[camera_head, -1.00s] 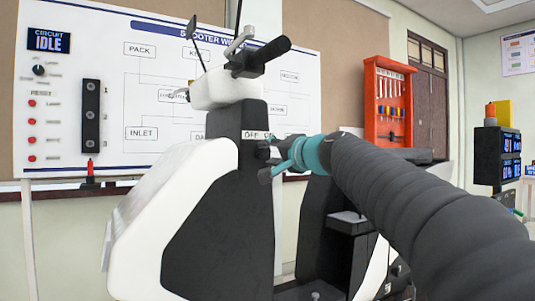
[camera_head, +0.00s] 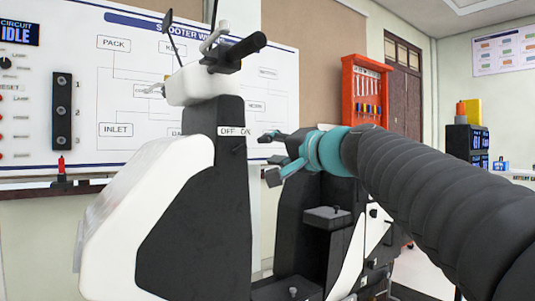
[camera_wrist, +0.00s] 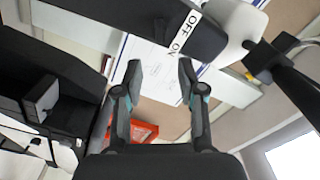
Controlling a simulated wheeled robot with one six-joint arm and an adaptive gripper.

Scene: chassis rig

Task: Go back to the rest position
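My gripper (camera_head: 270,157) is beside the scooter's front column, to the right of its OFF/ON label (camera_head: 235,131). In the wrist view my gripper (camera_wrist: 158,78) has its two fingers apart with nothing between them. The OFF/ON label also shows in the wrist view (camera_wrist: 185,32), just beyond the fingertips, with a dark key switch or knob (camera_wrist: 160,30) next to it. The white and black scooter (camera_head: 195,210) stands upright in front of me. My arm reaches in from the right.
The scooter's handlebar (camera_head: 235,50) rises at the top. A wiring board (camera_head: 115,85) stands behind it. A red tool cabinet (camera_head: 365,90) hangs on the back wall. A black display unit (camera_head: 467,143) is at the far right. The scooter's black rear part (camera_head: 315,235) lies below my arm.

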